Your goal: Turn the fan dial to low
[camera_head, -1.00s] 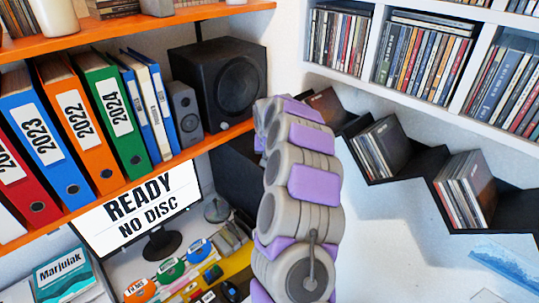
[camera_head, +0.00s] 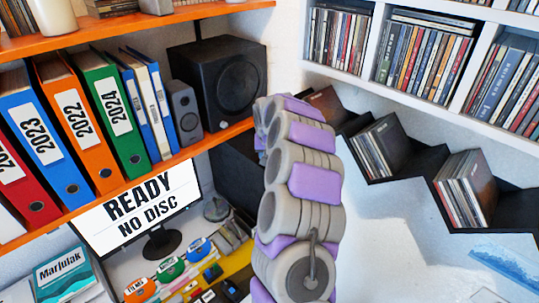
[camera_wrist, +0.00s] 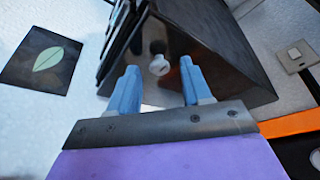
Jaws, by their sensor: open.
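In the wrist view, my gripper (camera_wrist: 160,78) is open, with two blue fingers apart and nothing between them. Just past the fingertips, a small pale round knob (camera_wrist: 159,64) shows in the gap, in front of a dark box-like body (camera_wrist: 215,45). The knob may be the fan dial; its markings and setting cannot be read. Dark slats stand beside it on the left. Whether a finger touches the knob cannot be told. In the head view my arm hides the gripper, and the knob is not seen.
An orange shelf (camera_head: 130,188) holds binders and a black speaker (camera_head: 218,80) left of my arm. Below are a monitor (camera_head: 135,212) and small discs on a desk. Black zigzag shelves (camera_head: 410,162) with discs hang at right. The wrist view shows a leaf picture (camera_wrist: 47,60) and wall plate (camera_wrist: 300,56).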

